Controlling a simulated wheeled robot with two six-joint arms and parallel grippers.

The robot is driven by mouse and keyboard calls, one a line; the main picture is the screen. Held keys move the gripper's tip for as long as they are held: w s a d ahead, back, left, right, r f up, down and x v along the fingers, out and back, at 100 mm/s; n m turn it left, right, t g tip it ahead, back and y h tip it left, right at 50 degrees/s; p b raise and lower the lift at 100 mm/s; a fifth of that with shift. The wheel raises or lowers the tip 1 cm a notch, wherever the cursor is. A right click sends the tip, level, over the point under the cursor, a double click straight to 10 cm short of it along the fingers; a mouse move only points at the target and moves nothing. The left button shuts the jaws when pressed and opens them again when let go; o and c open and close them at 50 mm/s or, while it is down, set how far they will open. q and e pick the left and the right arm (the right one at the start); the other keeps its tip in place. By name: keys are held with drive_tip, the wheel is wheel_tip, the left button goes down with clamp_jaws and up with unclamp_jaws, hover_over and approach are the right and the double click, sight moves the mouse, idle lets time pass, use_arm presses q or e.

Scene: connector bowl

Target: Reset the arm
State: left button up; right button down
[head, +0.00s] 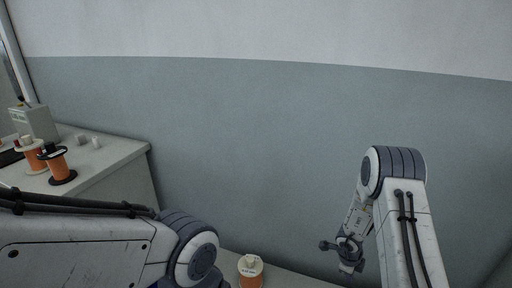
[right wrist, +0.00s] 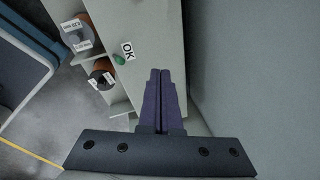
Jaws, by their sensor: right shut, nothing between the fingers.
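My right arm (head: 405,215) stands raised at the right of the head view, bent at its elbow, with the forearm pointing down. My right gripper (head: 350,262) hangs at its lower end. In the right wrist view its two dark fingers (right wrist: 160,98) lie side by side, shut and empty. My left arm (head: 90,245) fills the lower left of the head view. Its gripper is out of the frame.
A white counter (head: 110,158) at the left bears orange spools (head: 56,163), a grey box (head: 36,120) and small white pieces. Another orange spool (head: 250,272) stands at the bottom middle. In the right wrist view, spools (right wrist: 78,32) sit on shelves. A plain wall (head: 270,150) stands behind.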

drive_tip(key=w+a+r+n+t+y, duration=0.25)
drive_tip(key=w+a+r+n, duration=0.3)
drive_tip(key=a+r, duration=0.35)
drive_tip(key=s+a+r+n+y, duration=0.2)
drive_tip(key=s+a+r+n, duration=0.15)
drive_tip(key=a, duration=0.35)
drive_tip(key=s+a+r+n+y, duration=0.1)
drive_tip(key=s+a+r+n, duration=0.1)
drive_tip(key=a+r+n, duration=0.4)
drive_tip(key=s+a+r+n+y, duration=0.2)
drive_tip(key=a+r+n, duration=0.1)
drive_tip(key=a, duration=0.5)
drive_tip(key=s+a+r+n+g, duration=0.1)
drive_tip(key=s+a+r+n, duration=0.2)
drive_tip(key=s, duration=0.5)
drive_tip(key=s+a+r+n+g, duration=0.2)
drive_tip(key=s+n, duration=0.3)
drive_tip(key=s, duration=0.2)
drive_tip(key=s+d+r+n+h, duration=0.2)
drive_tip(key=s+d+n+h, duration=0.2)
drive_tip(key=s+d+n, duration=0.5)
wheel_tip(320, 180, up, 16)
drive_tip(key=s+a+m+p, duration=0.1)
drive_tip(key=a+p, duration=0.1)
drive_tip(key=p, duration=1.4)
drive_tip(key=shift+s+a+m+g, duration=0.15)
drive_tip(key=shift+m+g, duration=0.2)
drive_tip(key=shift+m, duration=0.05)
